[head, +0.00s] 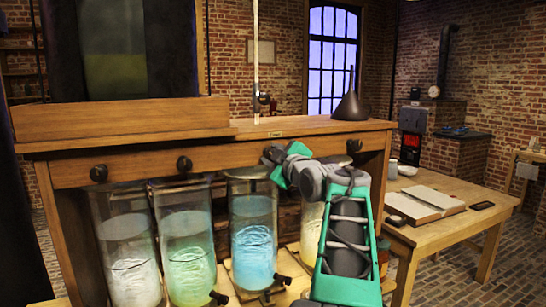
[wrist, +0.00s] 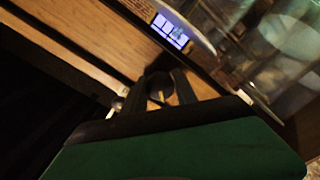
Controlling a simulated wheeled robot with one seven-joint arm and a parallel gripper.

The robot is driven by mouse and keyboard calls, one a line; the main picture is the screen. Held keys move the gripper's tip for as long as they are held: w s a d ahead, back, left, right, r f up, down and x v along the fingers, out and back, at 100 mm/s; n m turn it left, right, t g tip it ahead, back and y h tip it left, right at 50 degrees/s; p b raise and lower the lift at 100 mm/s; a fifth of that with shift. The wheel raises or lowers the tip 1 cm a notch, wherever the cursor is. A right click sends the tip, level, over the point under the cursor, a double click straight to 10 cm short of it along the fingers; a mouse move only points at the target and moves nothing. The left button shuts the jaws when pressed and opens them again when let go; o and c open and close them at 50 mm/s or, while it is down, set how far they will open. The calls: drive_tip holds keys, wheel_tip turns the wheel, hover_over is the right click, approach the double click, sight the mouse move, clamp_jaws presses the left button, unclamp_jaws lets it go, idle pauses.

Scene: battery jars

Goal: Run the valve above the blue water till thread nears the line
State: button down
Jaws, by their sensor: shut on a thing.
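The jar of blue water (head: 253,245) stands third from the left under the wooden bench in the head view.
Other dark knobs (head: 98,173) sit along the bench front, above jars of white (head: 135,270) and green water (head: 190,265). My arm partly hides a pale-yellow jar (head: 312,225). A dark funnel (head: 350,103) stands on the bench top. A table with an open book (head: 425,203) stands right.

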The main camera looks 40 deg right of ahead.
idle(0.3)
drive_tip(key=m+p, duration=0.1)
drive_tip(key=m, duration=0.3)
drive_tip(key=shift+r, duration=0.15)
drive_tip(key=m, duration=0.3)
drive_tip(key=shift+p, duration=0.3)
drive_tip(key=m+p, duration=0.1)
drive_tip(key=m, duration=0.1)
drive_tip(key=shift+m, duration=0.8)
drive_tip(key=c, duration=0.8)
unclamp_jaws()
